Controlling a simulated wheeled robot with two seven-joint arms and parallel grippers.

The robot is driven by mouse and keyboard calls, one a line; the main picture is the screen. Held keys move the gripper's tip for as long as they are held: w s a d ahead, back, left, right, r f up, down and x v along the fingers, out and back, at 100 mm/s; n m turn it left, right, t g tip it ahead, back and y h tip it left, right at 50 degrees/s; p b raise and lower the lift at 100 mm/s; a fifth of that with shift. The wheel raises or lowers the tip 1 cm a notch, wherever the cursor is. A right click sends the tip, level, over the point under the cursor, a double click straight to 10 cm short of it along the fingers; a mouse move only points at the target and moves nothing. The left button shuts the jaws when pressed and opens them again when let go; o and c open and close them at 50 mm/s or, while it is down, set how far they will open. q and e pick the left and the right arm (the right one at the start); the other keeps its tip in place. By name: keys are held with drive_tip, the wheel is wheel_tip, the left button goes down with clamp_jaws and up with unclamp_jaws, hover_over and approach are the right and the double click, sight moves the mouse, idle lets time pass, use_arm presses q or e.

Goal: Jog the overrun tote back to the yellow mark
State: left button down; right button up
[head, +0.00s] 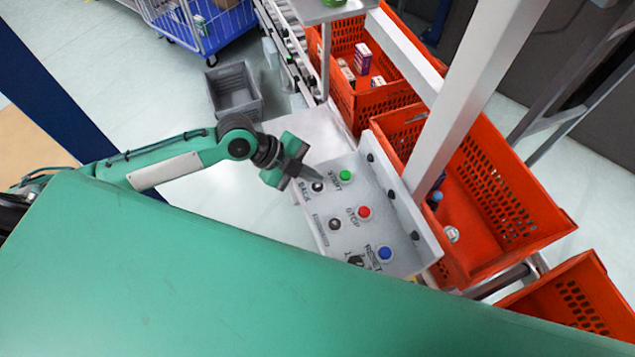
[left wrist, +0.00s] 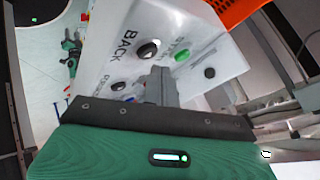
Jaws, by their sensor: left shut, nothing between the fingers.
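A white button panel (head: 305,213) stands beside the orange totes. It has a black BACK button (head: 317,186), a green START button (head: 345,175), a red STOP button (head: 364,212), a second black button (head: 334,224) and a blue RESET button (head: 385,254). My left gripper (head: 314,178) is shut and empty, its tips close by the BACK button; I cannot tell whether they touch. In the left wrist view the shut fingers (left wrist: 162,84) point toward the panel, just below the BACK button (left wrist: 148,50). A large orange tote (head: 475,250) sits behind the panel. I see no clear yellow mark.
Another orange tote (head: 343,92) with boxes is farther up the line, and a third (head: 575,295) is at lower right. A white post (head: 470,95) crosses in front of the totes. A grey crate (head: 234,90) and a blue cart (head: 205,30) stand on the floor.

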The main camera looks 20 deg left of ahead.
use_arm(q)
drive_tip(key=shift+f, duration=0.15)
drive_tip(key=shift+f+b, duration=0.3)
drive_tip(key=shift+b, duration=0.05)
drive_tip(key=shift+f+b, duration=0.35)
drive_tip(key=shift+f, duration=0.15)
idle(0.5)
drive_tip(key=shift+r, duration=0.1)
drive_tip(key=shift+r+p, duration=0.65)
drive_tip(key=shift+r, duration=0.3)
